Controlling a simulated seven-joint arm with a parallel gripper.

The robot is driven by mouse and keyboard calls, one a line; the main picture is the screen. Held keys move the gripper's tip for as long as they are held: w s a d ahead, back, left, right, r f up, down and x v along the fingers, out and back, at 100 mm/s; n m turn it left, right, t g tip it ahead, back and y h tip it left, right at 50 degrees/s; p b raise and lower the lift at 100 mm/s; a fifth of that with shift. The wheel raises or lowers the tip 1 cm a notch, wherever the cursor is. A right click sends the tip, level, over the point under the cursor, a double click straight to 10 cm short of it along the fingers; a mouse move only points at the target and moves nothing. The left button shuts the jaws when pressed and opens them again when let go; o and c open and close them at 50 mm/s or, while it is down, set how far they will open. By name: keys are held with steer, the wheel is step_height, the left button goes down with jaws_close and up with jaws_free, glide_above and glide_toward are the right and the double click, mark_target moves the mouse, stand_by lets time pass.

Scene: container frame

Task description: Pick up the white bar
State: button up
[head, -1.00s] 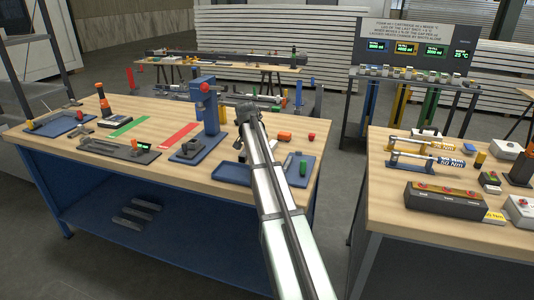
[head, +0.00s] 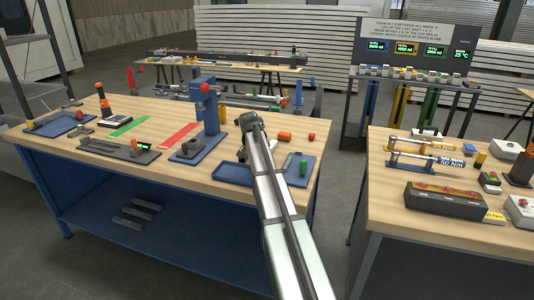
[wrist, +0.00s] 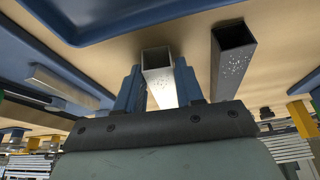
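In the wrist view, a pale silvery-white square bar (wrist: 160,82) with a square end lies between the two blue fingers of my gripper (wrist: 160,92). The fingers stand close along both of its sides. I cannot tell whether they press on it. In the head view, my gripper (head: 250,122) is over the right part of the near left workbench, next to the blue tray.
A dark square bar (wrist: 233,65) stands close beside the gripper in the wrist view. A blue press (head: 209,110) stands to the left on the wooden workbench (head: 75,146). Orange and red pieces (head: 284,136) lie to the right.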

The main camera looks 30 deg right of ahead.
steer(key=c, duration=0.6)
steer(key=shift+r, duration=0.1)
step_height(320, 180, up, 9)
steer(key=s+d+r+m, duration=0.1)
steer(key=s+d, duration=0.6)
steer(key=s, duration=0.1)
steer(key=s+a+f+n, duration=0.1)
steer(key=s+a+n, duration=0.1)
steer(key=s, duration=0.5)
steer(key=shift+s+f, duration=0.25)
steer(key=shift+f, duration=0.1)
